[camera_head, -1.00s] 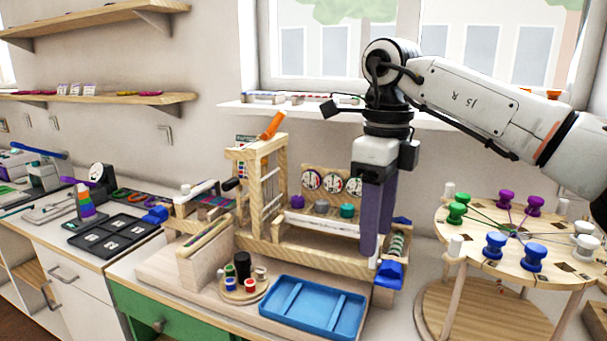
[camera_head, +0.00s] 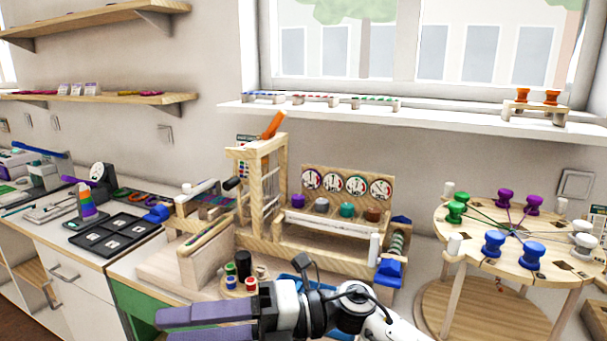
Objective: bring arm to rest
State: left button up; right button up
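My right gripper (camera_head: 205,322) is low at the bottom of the head view, in front of the workbench. Its two purple-grey fingers point left and lie close together in the picture. I see nothing held between them, but the lower finger is cut by the frame edge, so I cannot tell open from shut. My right arm enters from the bottom edge, with its white wrist and black joint in front of the blue tray (camera_head: 291,278), hiding most of it. My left gripper is not in view.
A wooden bead frame (camera_head: 262,190) and a rack with several dials (camera_head: 348,183) stand behind. A round wooden table (camera_head: 480,222) with coloured spools is at the right. A black tray (camera_head: 112,235) lies at the left.

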jog(key=w+d+f+m+t+h, duration=0.35)
jog(key=d+f+m+t, duration=0.55)
jog(key=m, duration=0.6)
jog(key=w+d+f+m+t+h, duration=0.35)
jog(key=d+f+m+t, duration=0.35)
jog(key=m+t, duration=0.55)
jog(key=s+d+f+m+g+h, duration=0.25)
jog(key=s+d+f+m, duration=0.2)
jog(key=f, duration=0.25)
jog(key=s+d+f+m+g+h, duration=0.1)
jog(key=s+d+f+m+h, duration=0.35)
jog(key=f, duration=0.25)
jog(key=s+d+f+m+g+h, duration=0.1)
jog(key=s+d+f+m+g, duration=0.2)
jog(key=s+f, duration=0.7)
jog(key=s+d+g, duration=0.2)
jog(key=s+d, duration=0.1)
jog(key=d, duration=0.1)
jog(key=shift+d+m+h, duration=0.2)
jog(key=shift+m+h, duration=0.15)
jog(key=shift+h, duration=0.05)
